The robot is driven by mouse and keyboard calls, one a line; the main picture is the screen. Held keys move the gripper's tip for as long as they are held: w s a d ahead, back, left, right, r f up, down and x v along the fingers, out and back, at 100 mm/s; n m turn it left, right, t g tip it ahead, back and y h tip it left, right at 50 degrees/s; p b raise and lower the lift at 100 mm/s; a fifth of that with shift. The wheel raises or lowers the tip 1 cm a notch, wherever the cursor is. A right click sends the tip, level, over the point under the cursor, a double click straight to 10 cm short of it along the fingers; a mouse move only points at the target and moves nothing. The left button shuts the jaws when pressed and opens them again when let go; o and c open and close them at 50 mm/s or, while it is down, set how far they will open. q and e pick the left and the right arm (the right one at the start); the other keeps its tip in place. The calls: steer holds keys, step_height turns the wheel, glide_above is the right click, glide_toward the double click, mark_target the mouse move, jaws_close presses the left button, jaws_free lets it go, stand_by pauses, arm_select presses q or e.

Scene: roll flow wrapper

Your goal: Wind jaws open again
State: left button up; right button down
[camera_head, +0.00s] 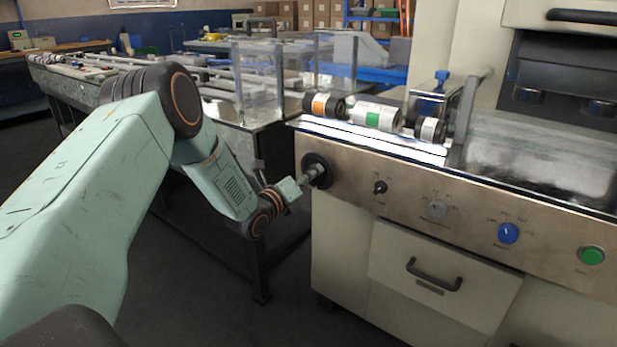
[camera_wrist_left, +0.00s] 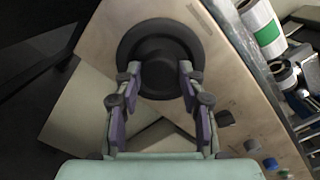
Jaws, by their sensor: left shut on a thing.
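A round black handwheel (camera_head: 326,160) sits on the left end of the machine's steel front panel. In the left wrist view the handwheel (camera_wrist_left: 140,38) is a dark disc with a raised hub, directly ahead of my fingers. My left gripper (camera_head: 307,178) reaches it from the left. In the left wrist view its two fingers (camera_wrist_left: 160,74) stand on either side of the hub, shut on it. The exact finger contact is dark and hard to see. My right gripper is not in view. I cannot make out the machine's jaws clearly.
Right of the handwheel the panel carries a small black knob (camera_head: 380,187), a blue knob (camera_head: 508,233) and a green button (camera_head: 592,255). Rolls with orange (camera_head: 325,105) and green (camera_head: 374,117) bands lie above it. A drawer handle (camera_head: 433,275) juts out below. A conveyor table stands behind my left arm.

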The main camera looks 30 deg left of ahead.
arm_select(q)
steer(key=shift+c, duration=0.2)
steer(key=shift+f+n+h+p, duration=0.1)
steer(key=shift+n+h+p, duration=0.35)
steer(key=shift+n, duration=5.35)
steer(key=shift+f+n+h+p, duration=0.1)
steer(key=shift+n+p, duration=0.6)
steer(key=shift+n, duration=5.1)
steer(key=shift+n+h+p, duration=0.25)
steer(key=shift+n+p, duration=0.35)
steer(key=shift+n, duration=5.2)
steer(key=shift+o, duration=0.2)
steer(key=o, duration=1.1)
steer(key=shift+o, duration=0.2)
steer(key=shift+r, duration=0.1)
